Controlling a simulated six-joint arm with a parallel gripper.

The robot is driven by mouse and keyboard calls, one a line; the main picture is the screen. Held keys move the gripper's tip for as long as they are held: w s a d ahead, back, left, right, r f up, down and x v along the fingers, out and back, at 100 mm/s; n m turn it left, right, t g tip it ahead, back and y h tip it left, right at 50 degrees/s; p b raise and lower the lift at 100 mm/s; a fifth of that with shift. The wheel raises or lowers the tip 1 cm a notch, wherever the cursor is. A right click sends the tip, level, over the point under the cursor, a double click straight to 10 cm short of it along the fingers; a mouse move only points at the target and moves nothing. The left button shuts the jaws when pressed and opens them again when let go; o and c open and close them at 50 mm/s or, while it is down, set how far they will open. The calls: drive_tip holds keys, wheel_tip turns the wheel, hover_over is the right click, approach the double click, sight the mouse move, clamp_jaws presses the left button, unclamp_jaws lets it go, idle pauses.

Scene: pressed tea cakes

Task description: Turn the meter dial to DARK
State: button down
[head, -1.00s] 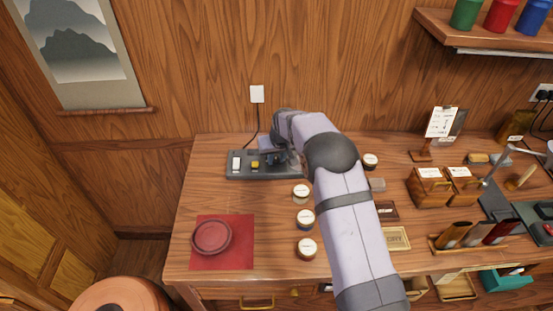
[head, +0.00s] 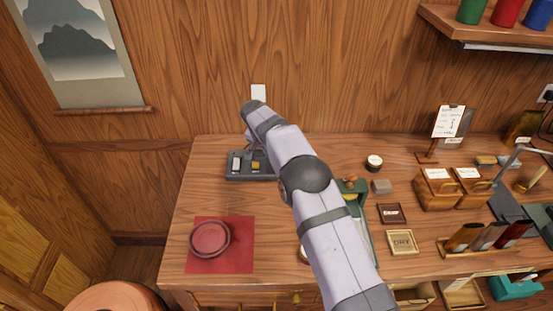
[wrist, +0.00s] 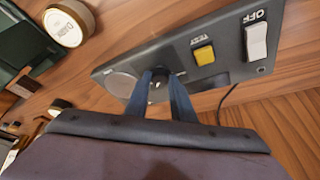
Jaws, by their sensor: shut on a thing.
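The grey meter panel (head: 240,178) lies at the back left of the table, partly hidden by my arm. In the wrist view the panel (wrist: 225,70) shows a white rocker switch (wrist: 256,42) marked OFF, a yellow TEST button (wrist: 204,54) and a pale round disc (wrist: 121,84). My gripper (wrist: 162,76) is shut on the dark dial (wrist: 158,92), between the disc and the yellow button. The fingers cover most of the dial. I cannot read its setting or see a DARK mark. In the head view my arm hides the dial.
A red mat (head: 240,255) with a round red dish (head: 210,238) is at the front left. A jar (head: 374,163), a green container (head: 352,187) and a DRY tray (head: 402,241) are right of my arm. Bare table lies between mat and panel.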

sight(270, 171)
drive_tip(key=shift+m, duration=0.6)
drive_tip(key=shift+g, duration=0.3)
drive_tip(key=c, duration=1.5)
unclamp_jaws()
drive_tip(key=shift+b+v, duration=0.95)
drive_tip(key=shift+v, duration=2.8)
drive_tip(key=shift+a, duration=0.1)
